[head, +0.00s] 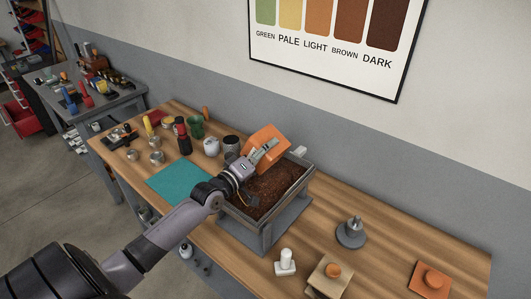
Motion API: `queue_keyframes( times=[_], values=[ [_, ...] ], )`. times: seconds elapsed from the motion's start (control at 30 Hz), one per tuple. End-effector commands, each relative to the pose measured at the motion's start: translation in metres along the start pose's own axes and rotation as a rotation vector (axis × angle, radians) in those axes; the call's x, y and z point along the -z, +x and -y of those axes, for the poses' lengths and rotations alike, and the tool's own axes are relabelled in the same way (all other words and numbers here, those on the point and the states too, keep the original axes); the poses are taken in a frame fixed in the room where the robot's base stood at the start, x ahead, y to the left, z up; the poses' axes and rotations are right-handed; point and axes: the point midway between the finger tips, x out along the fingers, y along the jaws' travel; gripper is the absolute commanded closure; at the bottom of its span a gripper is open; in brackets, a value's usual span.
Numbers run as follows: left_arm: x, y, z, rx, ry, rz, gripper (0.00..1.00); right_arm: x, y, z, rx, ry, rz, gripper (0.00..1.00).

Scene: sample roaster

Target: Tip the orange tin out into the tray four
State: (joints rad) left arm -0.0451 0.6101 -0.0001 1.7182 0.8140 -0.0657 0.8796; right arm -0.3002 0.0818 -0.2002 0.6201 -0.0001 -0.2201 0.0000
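The orange tin (267,138) is in the head view, tilted, above the back left part of a grey-walled tray (304,178). The tray stands on the bench and holds dark brown grainy material (272,188). No number on it can be read, so I cannot tell whether it is tray four. My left gripper (266,152) reaches in from the left and is shut on the tin's near side. The tin's opening and contents are hidden, and no falling stream can be made out. My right gripper is not in view.
A teal mat (178,183) lies left of the tray. Jars, a green cup (196,127) and a red bottle (184,140) stand behind it.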

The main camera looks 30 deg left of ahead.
Motion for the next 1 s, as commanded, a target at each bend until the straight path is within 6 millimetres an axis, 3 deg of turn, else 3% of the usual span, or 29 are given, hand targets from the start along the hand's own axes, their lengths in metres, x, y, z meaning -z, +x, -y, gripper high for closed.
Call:
queue_keyframes(
  times=[0.23,0.37,0.67,0.87,1.0],
  values=[
    [0.001,0.000,0.001,-0.001,-0.024,-0.001,0.50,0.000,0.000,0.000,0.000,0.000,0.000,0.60],
    [0.007,0.000,0.004,-0.002,-0.162,-0.003,0.50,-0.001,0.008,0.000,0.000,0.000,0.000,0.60],
    [0.042,0.000,0.014,-0.003,-0.938,-0.013,0.50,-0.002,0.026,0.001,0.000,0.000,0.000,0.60],
    [0.054,0.000,0.011,-0.001,-1.502,-0.019,0.50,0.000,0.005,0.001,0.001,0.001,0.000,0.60],
    [0.047,0.000,0.016,-0.003,-1.815,-0.024,0.50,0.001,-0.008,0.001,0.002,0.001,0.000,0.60]
  ],
)
